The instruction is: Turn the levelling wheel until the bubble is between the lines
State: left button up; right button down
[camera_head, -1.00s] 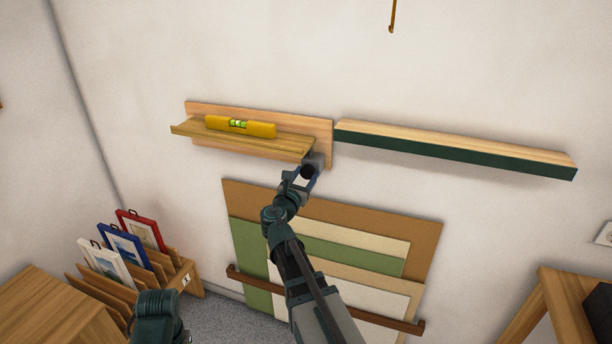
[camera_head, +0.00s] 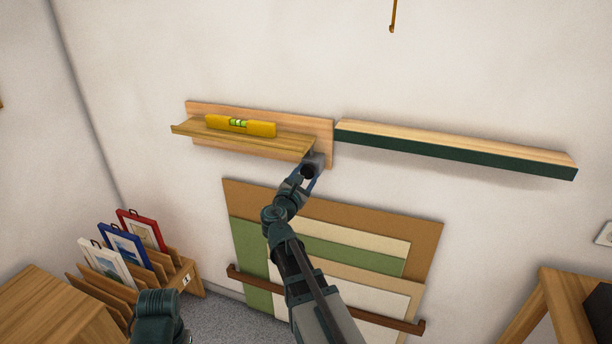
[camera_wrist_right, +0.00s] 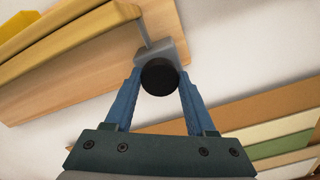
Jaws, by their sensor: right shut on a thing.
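A yellow spirit level (camera_head: 262,129) lies on a wooden ledge (camera_head: 290,141) fixed to a wooden backboard (camera_head: 322,135) on the wall. Its green vial (camera_head: 238,123) shows, but it is too small to tell where the bubble sits against the lines. My right gripper (camera_head: 310,168) is below the ledge's right end. In the right wrist view its blue fingers (camera_wrist_right: 160,80) are shut around the levelling wheel, a dark round knob (camera_wrist_right: 160,77) on a grey block under the ledge. My left gripper is out of view; only a piece of my left arm shows at the bottom left.
A green-fronted wooden shelf (camera_head: 450,149) is on the wall just right of the backboard. Below is a panel of coloured boards (camera_head: 330,215) with a brown rail (camera_head: 250,280). A rack (camera_head: 190,277) of framed prints stands at lower left. A hook (camera_head: 392,22) hangs above.

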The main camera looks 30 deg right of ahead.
jog(key=shift+m, duration=0.8)
jog(key=shift+c, duration=1.1)
grip_release()
jog(key=shift+s, duration=0.1)
